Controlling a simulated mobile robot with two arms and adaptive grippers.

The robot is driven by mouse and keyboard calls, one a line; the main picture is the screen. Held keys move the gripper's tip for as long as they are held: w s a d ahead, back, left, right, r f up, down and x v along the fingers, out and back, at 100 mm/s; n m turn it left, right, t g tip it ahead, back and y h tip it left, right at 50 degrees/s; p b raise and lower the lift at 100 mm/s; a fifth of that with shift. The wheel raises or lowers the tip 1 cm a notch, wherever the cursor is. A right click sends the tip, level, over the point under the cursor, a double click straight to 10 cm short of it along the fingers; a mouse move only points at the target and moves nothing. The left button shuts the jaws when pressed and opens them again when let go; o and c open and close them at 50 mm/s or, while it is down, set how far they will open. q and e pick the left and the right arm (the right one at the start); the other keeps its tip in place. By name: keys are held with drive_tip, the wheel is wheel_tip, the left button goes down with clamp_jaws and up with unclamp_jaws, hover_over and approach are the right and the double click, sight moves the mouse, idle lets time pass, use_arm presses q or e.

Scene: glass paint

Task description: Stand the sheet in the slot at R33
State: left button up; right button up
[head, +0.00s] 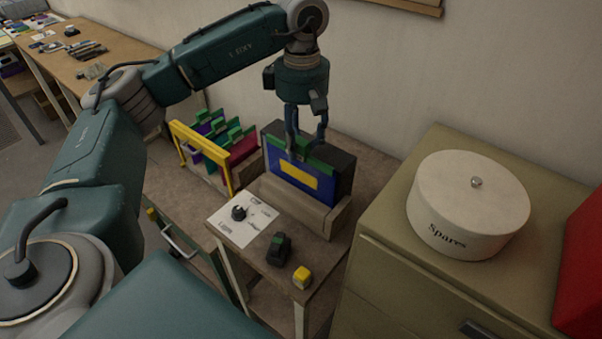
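A blue sheet (276,168) with a yellow panel and a green top edge stands upright at a wooden block (317,216) on the small bench. A black sheet or slab (343,168) shows behind it. My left gripper (305,149) is at the green top edge, one finger in front and the other farther back to the right. Whether the fingers press on the edge is unclear. The block hides the blue sheet's lower edge, and no R33 label is legible. My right gripper is not in view.
A yellow-framed rack (228,178) with several green-topped sheets stands left. A paper (240,218) with a dark knob, a dark green object (279,249) and a yellow block (302,277) lie in front. A cabinet with a round "Spares" box (468,206) stands right.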

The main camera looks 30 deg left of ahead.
use_arm(q)
drive_tip(key=shift+r, duration=0.1)
wheel_tip(320, 180, up, 7)
drive_tip(key=p, duration=0.5)
idle(0.3)
